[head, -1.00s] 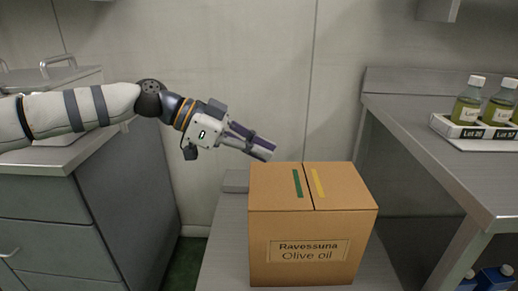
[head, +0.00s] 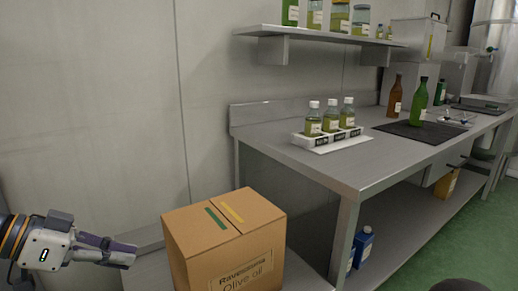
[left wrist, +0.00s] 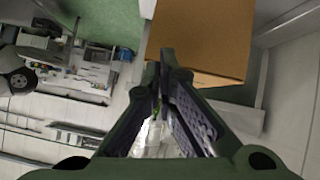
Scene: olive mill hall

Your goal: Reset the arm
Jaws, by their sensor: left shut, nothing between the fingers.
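My left gripper (head: 128,255) is at the lower left of the head view, shut and empty. Its fingertips point right toward the left side of a closed cardboard box (head: 215,262), apart from it in the picture. The box is labelled "Ravessuna Olive oil" and has a green and a yellow strip on top. In the left wrist view the closed fingers (left wrist: 160,68) meet at the centre, with the box (left wrist: 205,38) just beyond them at upper right. My right gripper is not in view.
A steel bench (head: 375,158) on the right holds a white rack (head: 310,141) of oil bottles, a dark mat with a green bottle (head: 418,105) and a brown bottle (head: 394,97). A wall shelf (head: 300,33) carries jars. Blue containers (head: 364,245) stand under the bench. Green floor is free at right.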

